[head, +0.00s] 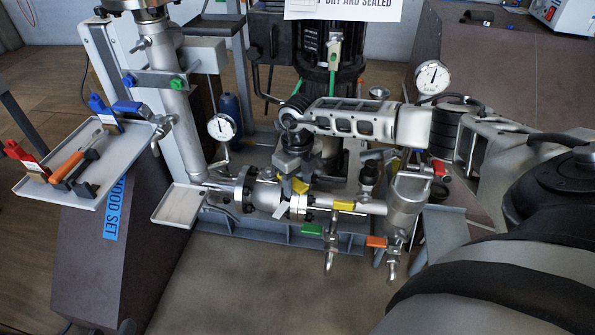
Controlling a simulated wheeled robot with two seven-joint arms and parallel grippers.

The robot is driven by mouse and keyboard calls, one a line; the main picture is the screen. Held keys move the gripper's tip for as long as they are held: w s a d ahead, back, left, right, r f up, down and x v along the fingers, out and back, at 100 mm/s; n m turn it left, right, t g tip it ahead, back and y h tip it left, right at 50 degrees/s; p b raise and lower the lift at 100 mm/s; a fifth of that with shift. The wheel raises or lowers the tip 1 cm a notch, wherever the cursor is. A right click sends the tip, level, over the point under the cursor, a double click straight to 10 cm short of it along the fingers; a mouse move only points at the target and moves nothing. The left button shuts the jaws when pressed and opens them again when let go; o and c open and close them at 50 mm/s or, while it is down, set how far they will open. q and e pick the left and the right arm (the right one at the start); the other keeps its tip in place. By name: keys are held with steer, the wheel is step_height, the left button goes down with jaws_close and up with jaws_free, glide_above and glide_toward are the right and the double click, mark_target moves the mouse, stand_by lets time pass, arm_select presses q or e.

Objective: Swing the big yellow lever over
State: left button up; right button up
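A yellow lever part (298,185) shows just below my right gripper, above the grey pipe and flanges in the middle of the head view. A smaller yellow handle (343,206) sits to its lower right on the same pipe. My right gripper (290,172) hangs down from the white arm link that comes in from the right. Its dark fingers are at or just above the yellow lever part and hide some of it. I cannot tell whether they touch it or are closed on it. My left gripper is not in view.
A gauge (221,127) stands left of the gripper, another gauge (432,77) to the right. Green (312,229) and orange (376,241) handles are at the front. A tray (128,152) with tools juts out at left. Floor in front is clear.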

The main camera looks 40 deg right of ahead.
arm_select(q)
steer(key=shift+r, duration=0.1)
arm_select(e)
steer(key=shift+r, duration=0.1)
step_height(320, 180, up, 6)
steer(key=p, duration=0.5)
steer(key=shift+p, duration=0.35)
arm_select(q)
step_height(320, 180, up, 5)
steer(key=shift+r, duration=0.2)
steer(key=shift+f, duration=0.1)
steer(key=s+a+f+g+y+p, duration=0.1)
steer(key=a+f+g+y+p, duration=0.1)
steer(key=f, duration=0.5)
steer(key=shift+a+g+p, duration=0.4)
steer(key=shift+a+p, duration=0.1)
steer(key=shift+p, duration=0.1)
arm_select(e)
step_height(320, 180, up, 16)
